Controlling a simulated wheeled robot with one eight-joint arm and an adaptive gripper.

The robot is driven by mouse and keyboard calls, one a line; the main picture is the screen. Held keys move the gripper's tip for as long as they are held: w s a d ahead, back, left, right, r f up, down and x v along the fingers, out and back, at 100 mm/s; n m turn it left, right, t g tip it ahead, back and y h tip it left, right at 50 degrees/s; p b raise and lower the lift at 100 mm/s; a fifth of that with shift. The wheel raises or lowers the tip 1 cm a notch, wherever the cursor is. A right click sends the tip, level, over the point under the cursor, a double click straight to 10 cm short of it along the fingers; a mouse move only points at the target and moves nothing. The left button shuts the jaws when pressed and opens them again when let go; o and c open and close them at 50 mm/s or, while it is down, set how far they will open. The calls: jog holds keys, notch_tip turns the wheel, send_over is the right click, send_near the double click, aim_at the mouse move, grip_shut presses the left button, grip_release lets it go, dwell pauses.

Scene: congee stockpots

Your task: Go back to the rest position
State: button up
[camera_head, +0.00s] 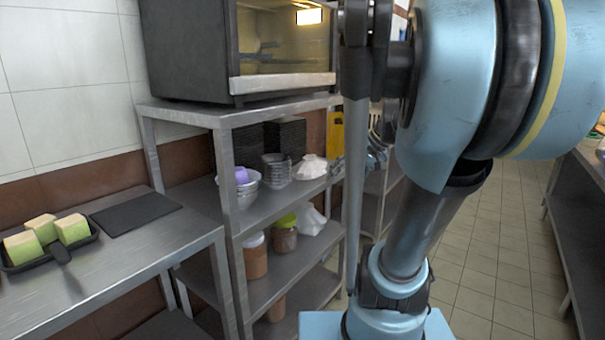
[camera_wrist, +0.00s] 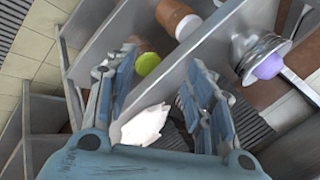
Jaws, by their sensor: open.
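My gripper (camera_head: 362,163) shows in the head view at the right edge of the metal shelf rack (camera_head: 232,205), partly hidden by my arm. In the wrist view my gripper (camera_wrist: 160,90) has its two fingers spread wide apart, with nothing held between them. A white crumpled thing (camera_wrist: 143,124) shows between the fingers in the wrist view. In the head view a white crumpled thing (camera_head: 311,167) lies on the rack's upper shelf, just left of my gripper. I cannot tell whether they touch.
Stacked bowls (camera_head: 247,187) and a clear container (camera_head: 277,166) share that shelf. Jars (camera_head: 285,236) and a white bag (camera_head: 311,220) stand below. An oven (camera_head: 240,50) sits on top. A table with sponges (camera_head: 45,232) is left. Tiled floor (camera_head: 500,255) is open at right.

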jog(key=s+d+f+h, duration=0.3)
jog(key=s+f, duration=0.3)
jog(key=f, duration=0.1)
jog(key=s+d+f+h, duration=0.3)
jog(key=s+d+f, duration=0.1)
jog(key=s+f, duration=0.3)
jog(key=shift+f+g+h, duration=0.3)
jog(key=shift+f+g, duration=0.1)
jog(key=shift+f, duration=0.35)
jog(key=shift+w+f, duration=0.2)
jog(key=shift+w, duration=0.25)
